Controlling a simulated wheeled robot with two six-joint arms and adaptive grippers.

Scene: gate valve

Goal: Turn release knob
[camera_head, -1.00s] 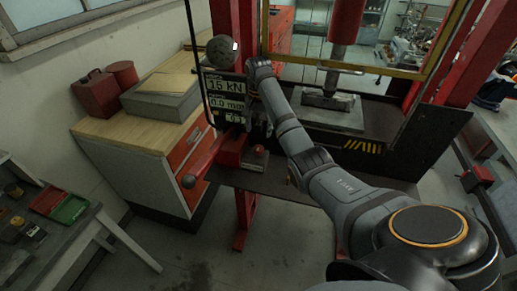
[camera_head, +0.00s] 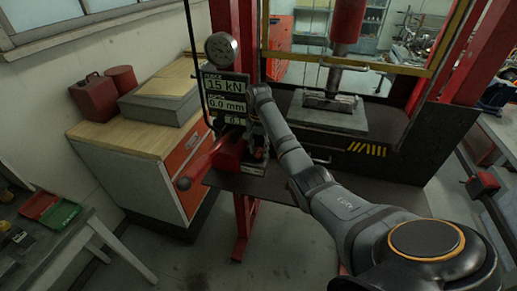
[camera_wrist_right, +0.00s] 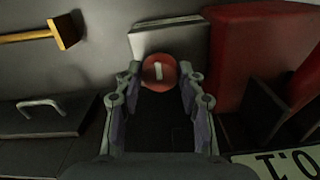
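The release knob (camera_wrist_right: 159,72), round and red with a white mark on its face, shows in the right wrist view against a pale block. My right gripper (camera_wrist_right: 160,75) is open, with one finger on each side of the knob near the tips. I cannot tell whether the fingers touch it. In the head view my right gripper (camera_head: 257,143) points down beside the press's pump, under the display panel, and hides the knob there. My left gripper is not in view.
The display panel (camera_head: 226,97) reads 15 kN and 0.0 mm, with a round gauge (camera_head: 221,48) above it. A red pump handle (camera_head: 204,164) sticks out to the left. The press table (camera_head: 335,116) lies right of my arm; a wooden-topped cabinet (camera_head: 130,139) stands left.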

